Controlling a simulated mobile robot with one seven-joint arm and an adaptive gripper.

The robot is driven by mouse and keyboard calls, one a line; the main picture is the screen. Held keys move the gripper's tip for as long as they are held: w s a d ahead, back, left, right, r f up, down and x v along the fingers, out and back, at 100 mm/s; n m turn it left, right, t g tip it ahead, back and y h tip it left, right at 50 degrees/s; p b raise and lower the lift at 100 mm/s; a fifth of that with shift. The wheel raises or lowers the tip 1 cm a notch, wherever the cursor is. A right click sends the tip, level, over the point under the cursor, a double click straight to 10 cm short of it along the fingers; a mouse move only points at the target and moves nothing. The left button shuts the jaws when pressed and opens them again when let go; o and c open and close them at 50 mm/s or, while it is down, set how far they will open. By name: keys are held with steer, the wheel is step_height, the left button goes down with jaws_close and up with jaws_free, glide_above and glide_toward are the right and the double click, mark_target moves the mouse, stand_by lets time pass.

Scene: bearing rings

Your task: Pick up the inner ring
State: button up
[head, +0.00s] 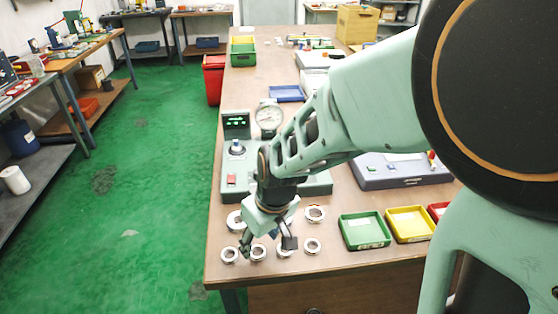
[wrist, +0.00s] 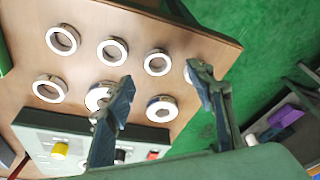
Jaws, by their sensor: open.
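Several metal rings lie flat in two rows at the near end of the bench. I cannot tell for certain which one the task calls the inner ring. The front row includes one ring (head: 230,254) at the left, also in the wrist view (wrist: 188,73), partly hidden by a finger. The ring beside it (wrist: 157,62) appears between my fingertips in the wrist view. Two further front rings (wrist: 112,51) (wrist: 62,39) lie clear of my fingers. The back row holds wider-looking rings (wrist: 161,108) (wrist: 50,88), one partly behind a finger. My gripper (head: 267,243) is open and empty above the front row.
A grey-green test unit (head: 231,180) with a dial gauge (head: 269,117) stands just behind the rings. Green (head: 364,231), yellow (head: 410,223) and red bins stand to the right. The bench's front and left edges are close to the rings.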

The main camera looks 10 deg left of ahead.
mark_target(257, 254)
steer(key=shift+b+x, duration=0.35)
steer(key=shift+x, duration=2.4)
steer(key=shift+w, duration=0.2)
steer(key=shift+c, duration=0.4)
steer(key=c, duration=1.2)
steer(key=shift+r, duration=0.1)
